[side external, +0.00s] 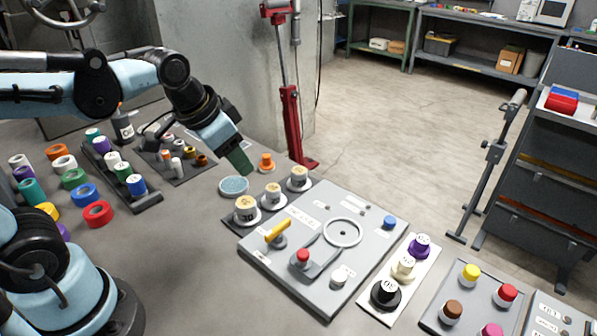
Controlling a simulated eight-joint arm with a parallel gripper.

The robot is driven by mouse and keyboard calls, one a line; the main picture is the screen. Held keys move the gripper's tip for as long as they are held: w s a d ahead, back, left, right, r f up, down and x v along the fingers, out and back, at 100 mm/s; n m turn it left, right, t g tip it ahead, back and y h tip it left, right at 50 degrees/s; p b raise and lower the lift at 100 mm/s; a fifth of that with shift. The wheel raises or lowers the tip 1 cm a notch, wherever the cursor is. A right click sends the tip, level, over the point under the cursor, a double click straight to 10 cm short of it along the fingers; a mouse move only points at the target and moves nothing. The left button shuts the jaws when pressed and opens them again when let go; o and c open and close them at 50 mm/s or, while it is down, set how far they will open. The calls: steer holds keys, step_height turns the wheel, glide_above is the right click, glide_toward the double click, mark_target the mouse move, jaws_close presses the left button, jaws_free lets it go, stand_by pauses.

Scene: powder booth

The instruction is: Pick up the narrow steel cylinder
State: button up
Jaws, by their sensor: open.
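My gripper (238,160) hangs above the table, left of the grey panel, with its greenish end pointing down. It is open, and nothing shows held in it. Three short, labelled cylinders with cream tops stand on pale round bases below and right of it: a near one (247,207), a middle one (272,192) and a far one (299,176). A grey labelled cylinder (123,126) stands farther back on the left. I cannot tell for certain which piece is the narrow steel cylinder. The gap between the fingertips is not clear from this side.
A blue-topped round dish (233,186) and an orange piece (266,162) lie close to my gripper. The grey panel (317,213) carries a yellow lever and a ring. Racks of coloured rolls (110,165) fill the left. Labelled knobs (404,266) stand at right.

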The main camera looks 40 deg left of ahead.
mark_target(273, 187)
steer(key=w+f+m+g, duration=0.2)
steer(key=w+m+g, duration=0.35)
steer(key=w, duration=0.35)
steer(key=shift+m+t, duration=0.25)
steer(key=shift+w+a+f, duration=0.1)
steer(key=shift+a+f, duration=0.05)
steer(key=shift+f, duration=2.85)
steer(key=shift+a+f, duration=0.15)
steer(key=shift+f, duration=2.85)
jaws_close()
